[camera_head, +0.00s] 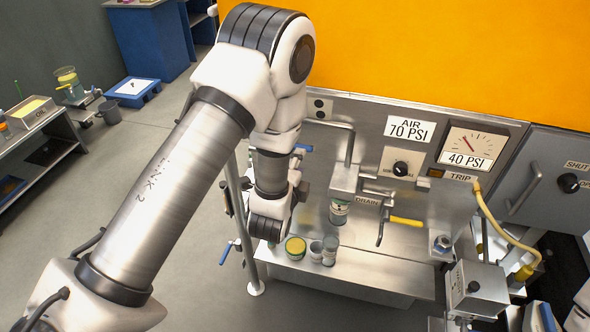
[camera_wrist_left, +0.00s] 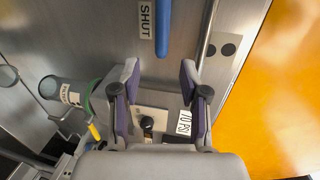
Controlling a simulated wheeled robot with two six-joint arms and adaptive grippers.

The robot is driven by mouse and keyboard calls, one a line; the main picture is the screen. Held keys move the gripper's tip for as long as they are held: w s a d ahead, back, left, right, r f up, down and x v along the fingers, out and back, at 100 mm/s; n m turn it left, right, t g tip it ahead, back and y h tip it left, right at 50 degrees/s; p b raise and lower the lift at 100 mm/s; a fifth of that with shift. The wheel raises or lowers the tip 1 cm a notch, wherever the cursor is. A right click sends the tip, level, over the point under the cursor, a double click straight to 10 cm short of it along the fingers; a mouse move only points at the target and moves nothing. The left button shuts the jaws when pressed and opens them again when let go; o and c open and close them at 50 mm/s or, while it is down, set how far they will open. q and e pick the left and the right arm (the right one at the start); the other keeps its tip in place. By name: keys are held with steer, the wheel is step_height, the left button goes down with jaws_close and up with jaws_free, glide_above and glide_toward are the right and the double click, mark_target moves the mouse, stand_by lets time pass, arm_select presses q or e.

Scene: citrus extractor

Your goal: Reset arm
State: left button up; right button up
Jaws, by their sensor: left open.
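My left arm comes in from the left in the head view, and its wrist hangs in front of the steel machine panel (camera_head: 370,120). My left gripper (camera_wrist_left: 158,75) shows clearly in the left wrist view. Its two purple-grey fingers stand apart with nothing between them. A blue handle (camera_wrist_left: 164,28) and a SHUT label (camera_wrist_left: 147,20) lie beyond the fingertips. In the head view the fingers are hard to make out against the wrist. My right gripper does not show.
A steel shelf (camera_head: 350,277) holds a yellow-topped jar (camera_head: 295,248) and two small cups (camera_head: 323,252). A labelled jar (camera_head: 339,211) sits under the drain spout. A yellow-handled lever (camera_head: 405,221) and yellow hose (camera_head: 505,235) stick out at right.

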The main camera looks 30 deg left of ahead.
arm_select(q)
steer(key=v, duration=0.3)
steer(key=shift+s, duration=0.3)
steer(key=s+f+n+g+h, duration=0.1)
steer(key=s+f+n+g, duration=0.3)
steer(key=s+f, duration=0.6)
steer(key=s+f+n+g+h, duration=0.1)
steer(key=s+f+n+g, duration=0.1)
steer(key=s+f+g, duration=0.75)
steer(key=s+d+f+n+g+h, duration=0.2)
steer(key=s+f+n, duration=0.3)
steer(key=s+n, duration=0.3)
steer(key=shift+s+d+f+n, duration=0.3)
steer(key=shift+s+d+n, duration=0.1)
steer(key=shift+n, duration=0.5)
